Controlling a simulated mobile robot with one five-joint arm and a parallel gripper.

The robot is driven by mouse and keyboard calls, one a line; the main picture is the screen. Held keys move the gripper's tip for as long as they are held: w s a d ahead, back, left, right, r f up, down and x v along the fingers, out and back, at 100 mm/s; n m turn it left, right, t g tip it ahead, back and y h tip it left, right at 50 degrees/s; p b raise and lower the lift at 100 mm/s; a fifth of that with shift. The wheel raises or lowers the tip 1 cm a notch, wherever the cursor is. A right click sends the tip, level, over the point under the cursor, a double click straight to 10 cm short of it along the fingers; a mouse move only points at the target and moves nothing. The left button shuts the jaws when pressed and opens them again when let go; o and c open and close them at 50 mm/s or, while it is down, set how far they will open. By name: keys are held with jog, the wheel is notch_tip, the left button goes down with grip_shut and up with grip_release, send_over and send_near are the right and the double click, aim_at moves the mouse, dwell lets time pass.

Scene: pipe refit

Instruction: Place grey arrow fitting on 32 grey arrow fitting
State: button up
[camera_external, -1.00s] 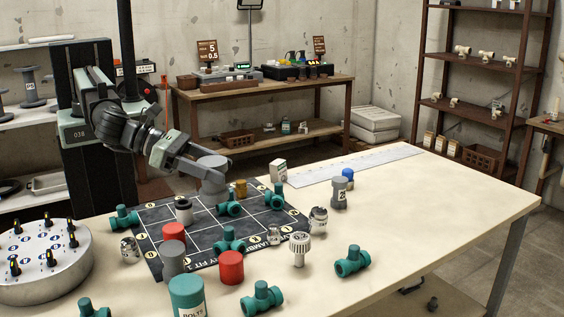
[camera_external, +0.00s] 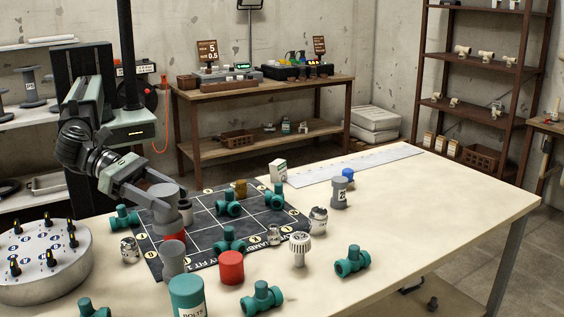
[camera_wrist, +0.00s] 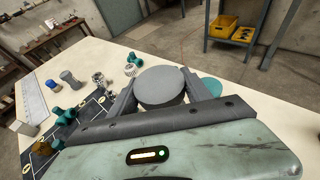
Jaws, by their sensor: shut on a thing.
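My gripper (camera_external: 160,204) is shut on a plain grey cylinder (camera_external: 164,190), which I take to be the grey arrow fitting. In the wrist view its round top (camera_wrist: 160,86) sits between both fingers. In the external view it is upright and overlaps a red cylinder (camera_external: 174,239) below it; I cannot tell whether they touch. Another plain grey cylinder (camera_external: 173,258) stands at the front of the dark grid mat (camera_external: 203,236). A grey labelled fitting (camera_external: 339,191) stands farther right on the table. No arrow or number 32 is readable on any of them.
Several teal pipe fittings (camera_external: 229,241) stand on and around the mat. A second red cylinder (camera_external: 230,268), a teal bolts canister (camera_external: 187,297) and a round silver stand (camera_external: 43,270) are nearby. The table's right side is mostly clear.

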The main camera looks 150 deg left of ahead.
aim_at(177, 219)
jog(key=shift+f+b, duration=1.75)
jog(key=shift+f, duration=0.45)
jog(key=o, duration=1.5)
jog(key=shift+r, duration=0.1)
jog(key=shift+r, duration=0.1)
jog(key=shift+r+p, duration=0.55)
jog(key=shift+p, duration=0.2)
jog(key=shift+p+v, duration=2)
jog(key=shift+v, duration=3.95)
jog(key=shift+f, duration=0.15)
